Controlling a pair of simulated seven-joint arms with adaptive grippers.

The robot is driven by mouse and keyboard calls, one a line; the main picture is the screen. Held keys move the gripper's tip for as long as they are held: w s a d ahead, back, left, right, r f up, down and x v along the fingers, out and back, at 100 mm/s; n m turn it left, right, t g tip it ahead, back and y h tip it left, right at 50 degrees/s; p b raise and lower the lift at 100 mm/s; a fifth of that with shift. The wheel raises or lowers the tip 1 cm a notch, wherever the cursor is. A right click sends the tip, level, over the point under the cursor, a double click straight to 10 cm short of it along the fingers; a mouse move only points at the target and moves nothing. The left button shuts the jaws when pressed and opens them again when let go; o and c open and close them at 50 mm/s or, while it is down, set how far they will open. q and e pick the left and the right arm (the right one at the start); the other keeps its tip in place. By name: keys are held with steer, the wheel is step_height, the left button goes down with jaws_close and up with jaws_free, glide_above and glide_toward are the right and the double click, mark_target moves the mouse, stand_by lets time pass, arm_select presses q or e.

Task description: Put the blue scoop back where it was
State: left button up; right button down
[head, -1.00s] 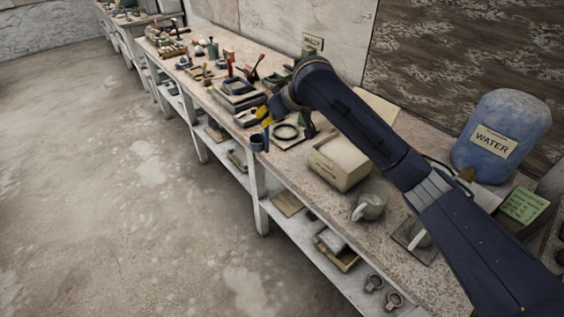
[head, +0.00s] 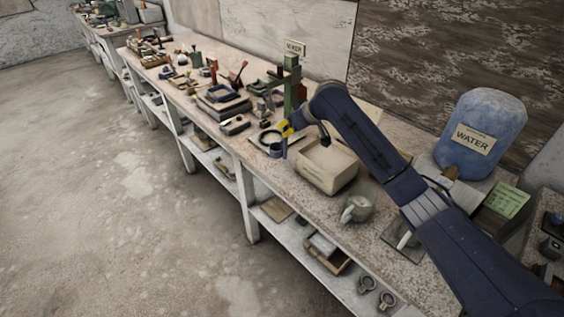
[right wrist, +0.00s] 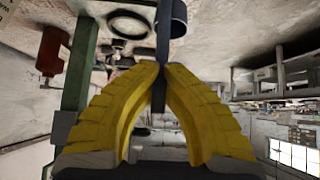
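The blue scoop (head: 275,149) hangs cup-down below my right gripper (head: 287,129), at the front edge of the bench. In the right wrist view the yellow fingers of the gripper (right wrist: 160,72) are closed on the scoop's thin handle, and part of its blue cup (right wrist: 172,17) shows at the top edge. A dark ring (head: 268,136) lies on a pale board just behind the scoop. I cannot tell whether the cup touches the bench. My left gripper is not in view.
A pale box (head: 325,170) stands right of the scoop, with a grey jug (head: 357,208) nearer. A green press-like stand (head: 291,85) rises behind the gripper. Trays and tools crowd the bench to the left. A blue water container (head: 478,137) stands at the right.

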steer(key=shift+d+f, duration=0.15)
steer(key=shift+f, duration=2.6)
steer(key=c, duration=1.6)
jaws_free()
steer(key=shift+r, duration=0.15)
steer(key=shift+r, duration=0.25)
steer(key=shift+v, duration=2.55)
steer(key=shift+s+f, duration=0.1)
